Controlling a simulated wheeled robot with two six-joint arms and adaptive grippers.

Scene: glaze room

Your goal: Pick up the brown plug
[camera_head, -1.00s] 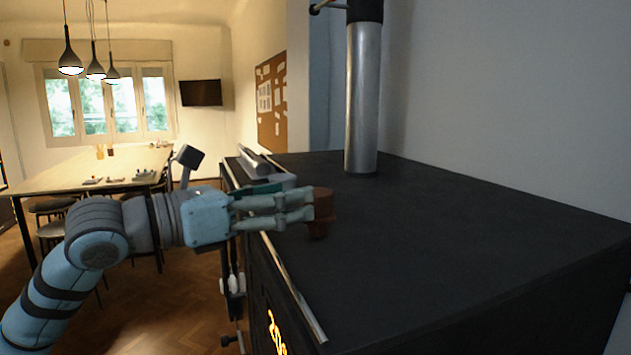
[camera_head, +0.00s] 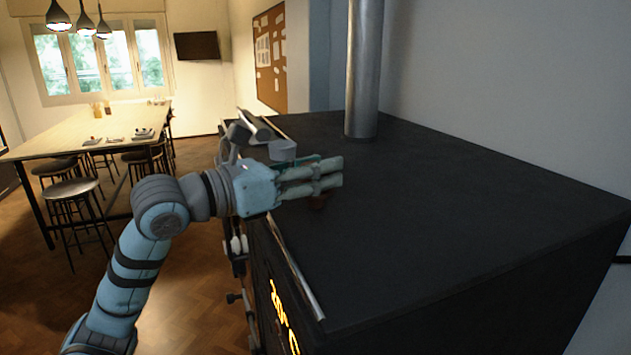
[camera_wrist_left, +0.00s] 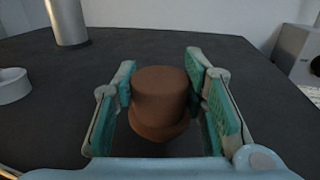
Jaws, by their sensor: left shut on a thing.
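The brown plug (camera_wrist_left: 160,100) is a short, stepped cylinder, upright between the two finger pads of my left gripper (camera_wrist_left: 162,90) in the left wrist view. My left gripper is shut on it. In the head view the left gripper (camera_head: 328,178) reaches over the black top from the left. My right gripper is not in view.
The black top (camera_head: 440,220) is broad and mostly clear. A metal pipe (camera_head: 363,70) rises from its back. A pale grey round object (camera_head: 283,150) lies beyond the gripper, near the left edge. A table (camera_head: 90,130) with stools stands farther off at left.

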